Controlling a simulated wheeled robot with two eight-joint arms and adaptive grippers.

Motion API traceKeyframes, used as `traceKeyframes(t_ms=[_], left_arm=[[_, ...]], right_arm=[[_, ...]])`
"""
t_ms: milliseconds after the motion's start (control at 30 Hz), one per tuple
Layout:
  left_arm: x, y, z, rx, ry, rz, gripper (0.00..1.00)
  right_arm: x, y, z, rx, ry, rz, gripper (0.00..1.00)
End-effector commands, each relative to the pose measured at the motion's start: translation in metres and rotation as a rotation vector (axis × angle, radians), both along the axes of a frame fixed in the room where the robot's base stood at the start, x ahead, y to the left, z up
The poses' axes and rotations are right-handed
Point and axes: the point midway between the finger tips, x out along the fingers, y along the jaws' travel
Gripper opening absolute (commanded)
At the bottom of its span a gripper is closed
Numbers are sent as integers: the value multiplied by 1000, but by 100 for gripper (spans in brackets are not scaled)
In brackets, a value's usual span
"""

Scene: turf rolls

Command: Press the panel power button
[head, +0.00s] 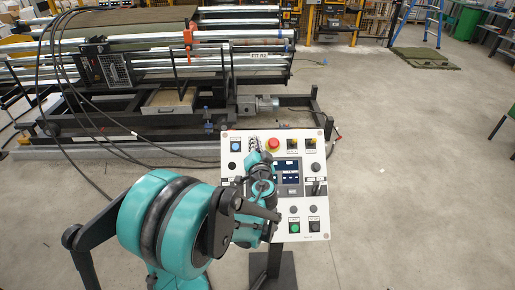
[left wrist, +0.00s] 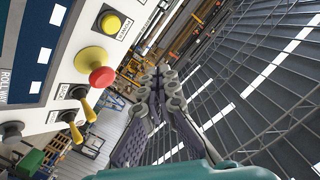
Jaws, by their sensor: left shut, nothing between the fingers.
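The white control panel (head: 316,205) stands on a post in the middle of the head view. It carries a blue button (head: 236,146), a red mushroom button (head: 273,144), a dark screen (head: 288,170) and a green button (head: 295,227). My right gripper is not in view.
Behind the panel stands a long machine frame with metal rollers (head: 180,45) and hanging black cables. A blue ladder (head: 437,20) and a green turf piece (head: 425,58) are at the back right. The floor right of the panel is clear.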

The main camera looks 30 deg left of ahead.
Motion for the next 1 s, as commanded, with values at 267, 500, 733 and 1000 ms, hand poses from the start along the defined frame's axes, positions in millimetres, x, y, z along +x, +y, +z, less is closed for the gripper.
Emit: traceKeyframes(t_ms=[267,500,733,1000], left_arm=[[7,5,-13,0,0,1,0],[26,16,-40,-1,0,1,0],[41,25,-61,-2,1,1,0],[48,29,-68,-2,1,0,0]], right_arm=[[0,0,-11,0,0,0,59],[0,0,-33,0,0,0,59],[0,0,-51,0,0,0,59],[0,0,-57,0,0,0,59]])
